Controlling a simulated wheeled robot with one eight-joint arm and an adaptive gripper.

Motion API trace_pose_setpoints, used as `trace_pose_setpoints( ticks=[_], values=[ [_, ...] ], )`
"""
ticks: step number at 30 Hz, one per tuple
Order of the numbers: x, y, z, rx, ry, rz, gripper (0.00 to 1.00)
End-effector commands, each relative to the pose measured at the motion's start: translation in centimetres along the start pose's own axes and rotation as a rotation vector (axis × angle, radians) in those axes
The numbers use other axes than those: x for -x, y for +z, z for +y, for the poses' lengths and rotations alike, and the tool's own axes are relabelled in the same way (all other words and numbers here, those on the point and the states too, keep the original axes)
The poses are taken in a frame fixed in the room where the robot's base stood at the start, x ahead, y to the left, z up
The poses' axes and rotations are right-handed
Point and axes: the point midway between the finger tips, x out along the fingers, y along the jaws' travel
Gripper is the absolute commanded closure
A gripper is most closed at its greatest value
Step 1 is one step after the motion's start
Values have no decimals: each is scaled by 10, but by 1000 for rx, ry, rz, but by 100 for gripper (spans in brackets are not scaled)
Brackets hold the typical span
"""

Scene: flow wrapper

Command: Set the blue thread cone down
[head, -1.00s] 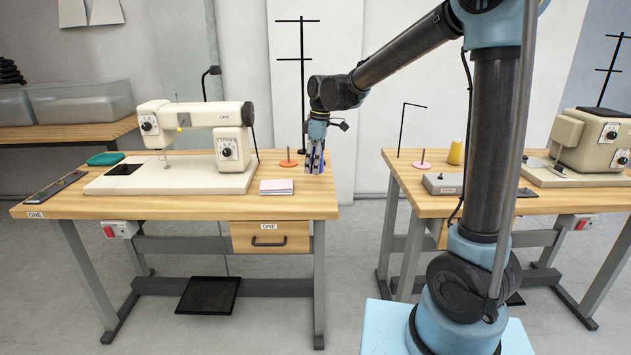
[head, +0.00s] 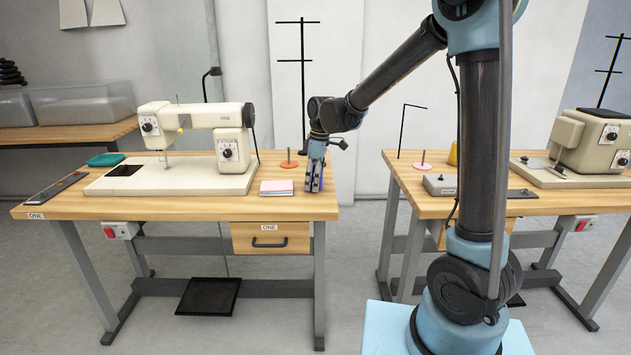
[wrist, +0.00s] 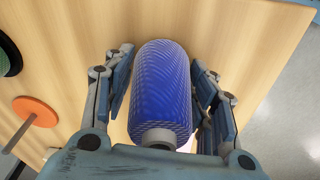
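The blue thread cone (wrist: 162,90) is between the two fingers of my gripper (wrist: 165,62) in the wrist view, its pale core end toward the camera. The fingers are closed on its sides near their tips. In the head view my gripper (head: 315,189) points down, low at the right end of the near sewing table (head: 180,207). Only slivers of blue show between the fingers there. I cannot tell whether the cone's underside touches the tabletop.
A pink pad (head: 276,187) lies just left of my gripper. An orange disc with a spindle (head: 289,164) is behind it. The sewing machine (head: 233,150) stands further left. The table's right edge is close, with a gap before the second table (head: 412,200).

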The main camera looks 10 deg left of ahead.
Motion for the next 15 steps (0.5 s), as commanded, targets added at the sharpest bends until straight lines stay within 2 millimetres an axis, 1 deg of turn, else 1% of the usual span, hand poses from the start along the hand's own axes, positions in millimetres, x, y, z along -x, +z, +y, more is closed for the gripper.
trace_pose_setpoints(
  ticks=[11,15],
  values=[
    [0,1,0,-1,0,0,31],
    [6,1,0,-2,0,0,31]
  ],
)
